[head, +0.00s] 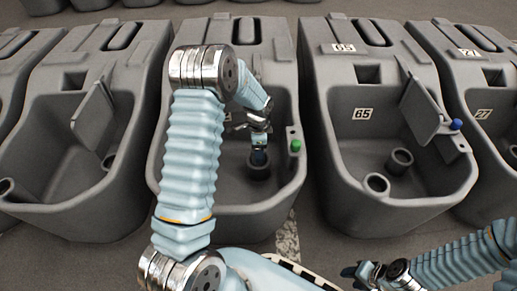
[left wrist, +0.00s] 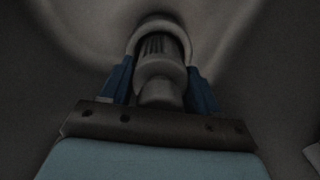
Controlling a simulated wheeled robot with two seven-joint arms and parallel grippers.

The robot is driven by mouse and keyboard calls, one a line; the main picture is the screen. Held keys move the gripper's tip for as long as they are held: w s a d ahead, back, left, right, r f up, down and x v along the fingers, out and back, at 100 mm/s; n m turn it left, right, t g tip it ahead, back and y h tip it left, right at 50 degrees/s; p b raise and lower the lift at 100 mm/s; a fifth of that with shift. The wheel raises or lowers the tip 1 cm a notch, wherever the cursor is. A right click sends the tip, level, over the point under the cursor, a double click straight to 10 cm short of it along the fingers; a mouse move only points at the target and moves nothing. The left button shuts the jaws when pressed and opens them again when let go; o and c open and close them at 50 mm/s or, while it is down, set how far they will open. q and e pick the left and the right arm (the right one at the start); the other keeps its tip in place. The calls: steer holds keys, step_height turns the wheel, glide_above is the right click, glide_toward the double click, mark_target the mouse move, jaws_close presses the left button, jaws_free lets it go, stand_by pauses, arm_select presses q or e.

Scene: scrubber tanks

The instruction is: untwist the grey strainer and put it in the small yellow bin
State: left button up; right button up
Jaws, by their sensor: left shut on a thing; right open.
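The grey strainer (left wrist: 160,73) shows in the left wrist view, with a knob-like near end and a dark slotted part behind it. The slotted part lies inside a round grey socket (left wrist: 163,22). My left gripper (left wrist: 161,82) is shut on the strainer, one blue finger on each side. In the head view my left gripper (head: 259,155) reaches down into the middle tank (head: 185,180), over the round socket (head: 258,172) on its floor; the strainer is hidden there. My right gripper (head: 352,271) is open and empty at the bottom right. The small yellow bin is not in view.
Similar grey tanks stand either side; the right one (head: 325,150) is marked 65 and has a flap with a blue knob (head: 456,124). A green knob (head: 296,146) sits on the middle tank's right rim. Tank walls surround my left gripper closely.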

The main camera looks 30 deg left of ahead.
arm_select(q)
steer(key=shift+r+p, duration=0.7)
steer(key=shift+r, duration=0.35)
stand_by(0.4)
steer(key=shift+r+p, duration=1.95)
steer(key=shift+r, duration=0.9)
steer(key=shift+r+p, duration=2.05)
steer(key=shift+r, duration=0.95)
steer(key=shift+r+p, duration=2.05)
steer(key=shift+r, duration=0.95)
steer(key=shift+r+p, duration=2.05)
steer(key=shift+r, duration=0.95)
